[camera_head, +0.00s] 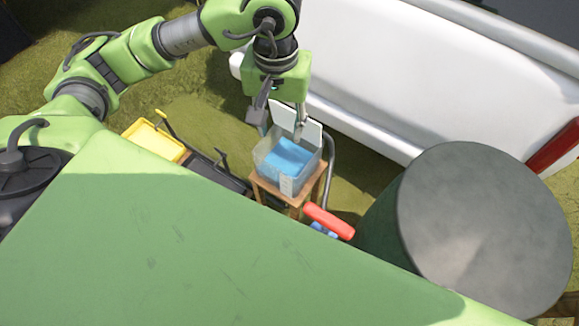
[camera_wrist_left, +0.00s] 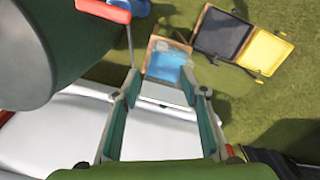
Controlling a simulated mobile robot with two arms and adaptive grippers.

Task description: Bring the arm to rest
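My left arm comes in from the left in the head view, and my left gripper (camera_head: 281,112) hangs pointing down above a clear box with blue contents (camera_head: 287,160). Its two fingers are spread apart. In the left wrist view the gripper (camera_wrist_left: 161,84) is also open, with nothing visibly clamped between the fingers. The box (camera_wrist_left: 166,62) lies just beyond the fingertips there. A pale flat panel (camera_head: 308,132) stands upright behind the box, partly covered by a finger in the head view. My right gripper is in neither view.
The box stands on a small wooden stool (camera_head: 297,205). A yellow tray (camera_head: 153,140) and a black tray (camera_head: 212,174) are to its left. A red-handled object (camera_head: 329,221) and a large grey cylinder (camera_head: 485,225) are to its right. A white vehicle (camera_head: 400,70) is behind.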

